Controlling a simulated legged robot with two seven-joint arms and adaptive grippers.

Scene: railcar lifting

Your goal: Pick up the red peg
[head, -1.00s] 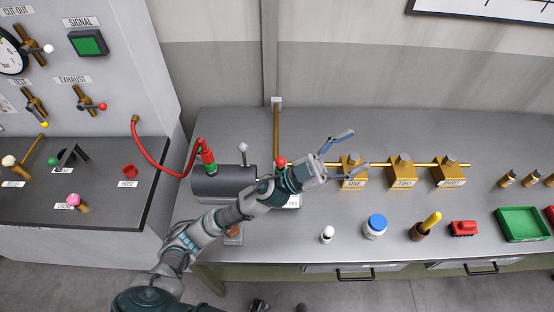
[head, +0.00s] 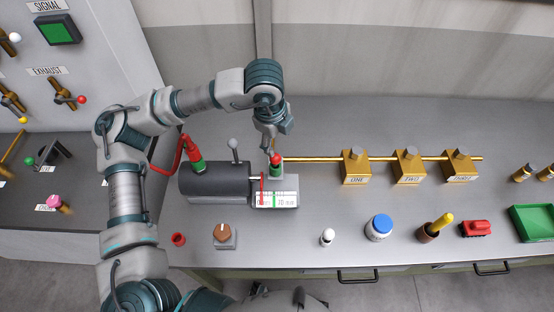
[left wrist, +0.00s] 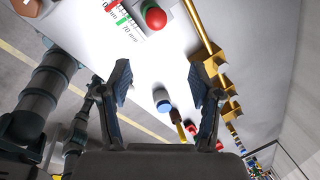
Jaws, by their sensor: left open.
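A red rounded peg top on a green collar (head: 276,160) stands upright at the back of the white gauge block, right of the dark cylinder. It also shows in the left wrist view as a red dome (left wrist: 154,17) at the top edge. My left gripper (head: 271,148) points down just above and beside this red top. In the left wrist view my left gripper (left wrist: 163,85) has its two fingers wide apart with nothing between them. The red top lies beyond the fingertips, apart from them. My right gripper is not in view.
The dark cylinder (head: 215,180) has a red hose (head: 192,152) at its left end. A brass rail carries boxes ONE (head: 355,167), TWO (head: 408,168) and a third (head: 462,167). A white-topped peg (head: 327,237), blue-lidded jar (head: 379,228) and red ring (head: 178,239) stand in front.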

